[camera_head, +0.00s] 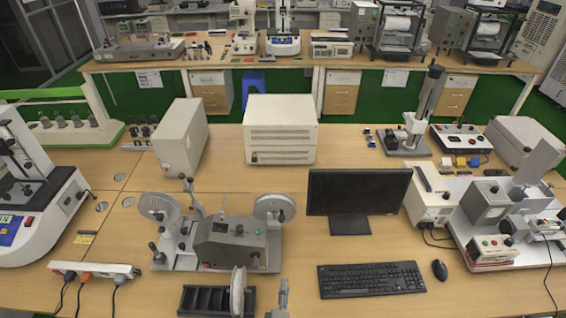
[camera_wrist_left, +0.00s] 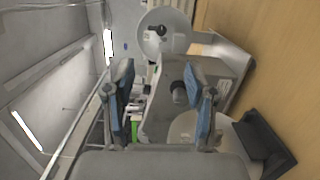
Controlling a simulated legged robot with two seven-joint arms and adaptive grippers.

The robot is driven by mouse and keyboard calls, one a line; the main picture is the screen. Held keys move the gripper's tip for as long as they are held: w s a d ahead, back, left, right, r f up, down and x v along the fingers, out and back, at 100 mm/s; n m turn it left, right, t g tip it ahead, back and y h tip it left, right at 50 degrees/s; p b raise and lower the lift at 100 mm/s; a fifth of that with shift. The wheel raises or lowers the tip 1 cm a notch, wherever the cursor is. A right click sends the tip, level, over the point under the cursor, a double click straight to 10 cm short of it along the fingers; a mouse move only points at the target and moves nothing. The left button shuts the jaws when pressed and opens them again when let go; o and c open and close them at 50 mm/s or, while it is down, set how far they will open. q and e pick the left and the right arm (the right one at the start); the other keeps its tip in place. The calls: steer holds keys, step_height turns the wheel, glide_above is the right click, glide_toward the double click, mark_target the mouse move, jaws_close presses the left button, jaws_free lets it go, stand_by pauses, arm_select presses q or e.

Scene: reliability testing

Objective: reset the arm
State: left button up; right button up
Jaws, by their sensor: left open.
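My left gripper (camera_head: 279,302) shows only in small part at the bottom edge of the head view, right of a white disc. In the left wrist view my left gripper (camera_wrist_left: 160,72) has its two blue-padded fingers spread apart, with nothing between them. Beyond the fingers is the grey reel machine (camera_head: 229,244), which also shows in the left wrist view (camera_wrist_left: 232,72). My right gripper is in neither view.
A black slotted tray (camera_head: 205,300) with the white disc (camera_head: 238,291) stands at the front. A monitor (camera_head: 357,192), keyboard (camera_head: 371,279) and mouse (camera_head: 440,270) are to the right. A power strip (camera_head: 95,269) lies left. Bare table lies between strip and tray.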

arm_select(q)
steer(key=s+a+f+m+g+y, duration=0.35)
steer(key=s+a+m+g, duration=1.05)
steer(key=s+a+m, duration=0.7)
step_height(320, 180, down, 28)
steer(key=n+g+h+b, duration=0.1)
steer(key=n+b, duration=0.1)
steer(key=b, duration=0.1)
steer(key=s+a+f+g+b, duration=0.1)
steer(key=s+a+f+b, duration=0.2)
steer(key=s+f, duration=1.5)
step_height(320, 180, down, 3)
steer(key=shift+s+a+g, duration=0.25)
steer(key=shift+a+g, duration=0.15)
steer(key=shift+a, duration=0.05)
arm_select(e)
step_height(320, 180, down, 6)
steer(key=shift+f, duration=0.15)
